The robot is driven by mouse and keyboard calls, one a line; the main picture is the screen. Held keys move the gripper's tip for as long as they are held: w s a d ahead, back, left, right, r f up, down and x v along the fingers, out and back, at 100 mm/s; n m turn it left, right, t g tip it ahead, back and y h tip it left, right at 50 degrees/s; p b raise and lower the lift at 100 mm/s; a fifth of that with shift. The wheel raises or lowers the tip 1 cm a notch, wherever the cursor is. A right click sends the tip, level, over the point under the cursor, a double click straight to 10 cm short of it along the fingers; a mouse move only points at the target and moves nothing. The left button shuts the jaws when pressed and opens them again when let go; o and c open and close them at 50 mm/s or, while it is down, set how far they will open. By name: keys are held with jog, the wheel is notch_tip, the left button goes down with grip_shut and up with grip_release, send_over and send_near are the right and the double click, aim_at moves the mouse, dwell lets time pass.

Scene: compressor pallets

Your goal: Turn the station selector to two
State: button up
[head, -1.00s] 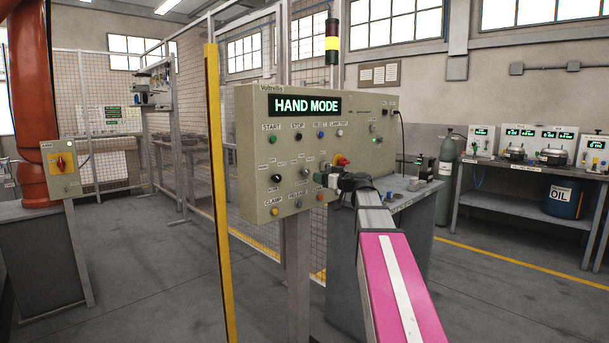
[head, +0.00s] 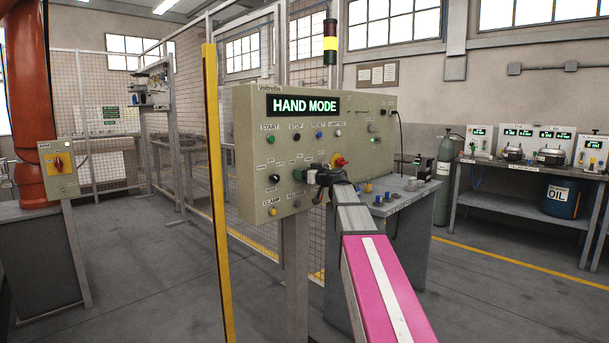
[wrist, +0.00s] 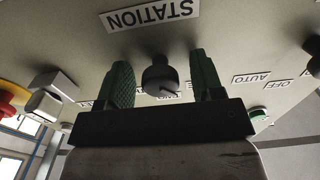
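The station selector (wrist: 160,76) is a round dark knob under an upside-down STATION label (wrist: 152,13) in the wrist view. A thin pale mark shows on its lower right side there. My gripper (wrist: 160,66) is open, with one green finger on each side of the knob and a visible gap on both sides. In the head view my gripper (head: 309,175) is at the lower middle of the beige control panel (head: 248,135) and hides the selector. The panel's display (head: 303,106) reads HAND MODE.
A red emergency knob (head: 339,160) sits close to the gripper on the panel; it also shows at the left of the wrist view (wrist: 10,102). A black selector (head: 274,178) is further left. A yellow post (head: 215,190) stands left of the panel.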

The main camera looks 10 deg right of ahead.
jog(key=c, duration=0.9)
jog(key=shift+m, duration=0.4)
jog(key=m, duration=0.3)
jog(key=shift+m, duration=2.5)
jog(key=o, duration=0.9)
jog(key=shift+o, duration=0.2)
jog(key=shift+s, duration=0.1)
